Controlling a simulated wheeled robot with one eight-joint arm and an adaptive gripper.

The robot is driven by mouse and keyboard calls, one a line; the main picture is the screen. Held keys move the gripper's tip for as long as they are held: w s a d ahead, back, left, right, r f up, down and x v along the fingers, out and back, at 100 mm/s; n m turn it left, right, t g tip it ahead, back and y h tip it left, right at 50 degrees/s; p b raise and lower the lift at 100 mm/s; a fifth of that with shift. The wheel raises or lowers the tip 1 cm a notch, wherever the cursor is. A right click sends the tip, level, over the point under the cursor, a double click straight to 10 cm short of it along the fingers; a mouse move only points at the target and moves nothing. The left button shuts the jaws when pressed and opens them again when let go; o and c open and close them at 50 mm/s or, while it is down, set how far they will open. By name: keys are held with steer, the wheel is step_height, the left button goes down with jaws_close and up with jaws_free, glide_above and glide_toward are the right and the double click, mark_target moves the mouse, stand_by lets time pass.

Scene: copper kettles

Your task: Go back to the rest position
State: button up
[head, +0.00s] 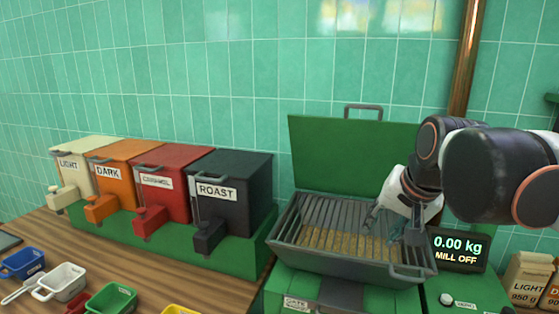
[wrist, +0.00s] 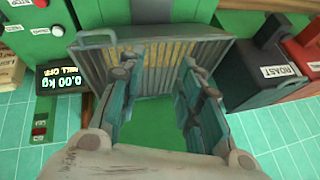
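My gripper (head: 393,226) is over the right part of the grey slatted hopper (head: 300,262) in the head view, pointing down. In the wrist view my gripper (wrist: 158,75) has its two teal fingers wide apart. Nothing is held between them. The hopper (wrist: 92,62) shows beyond the fingertips, with tan grain under its bars. Whether the fingers touch the hopper cannot be told. My arm comes in from the right and hides part of the wall and the copper pipe.
A raised green lid (head: 340,150) stands behind the hopper. A display (head: 458,249) reads 0.00 kg, MILL OFF. Several labelled bins, including the black ROAST bin (head: 232,190), stand at left. Small scoops, including a green one (head: 112,299), lie on the wooden counter. Bags (head: 528,280) stand at right.

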steer(key=s+f+n+b, duration=0.3)
steer(key=s+f, duration=0.4)
steer(key=f, duration=0.3)
steer(key=s+f+n+t+b, duration=0.1)
steer(key=s+f+n+b, duration=0.1)
steer(key=s+f+b, duration=0.2)
steer(key=s+f, duration=0.3)
steer(key=f, duration=0.4)
steer(key=shift+s+a+f+n+h, duration=0.15)
steer(key=shift+a+f+n+h, duration=0.15)
steer(key=shift+a+n, duration=0.1)
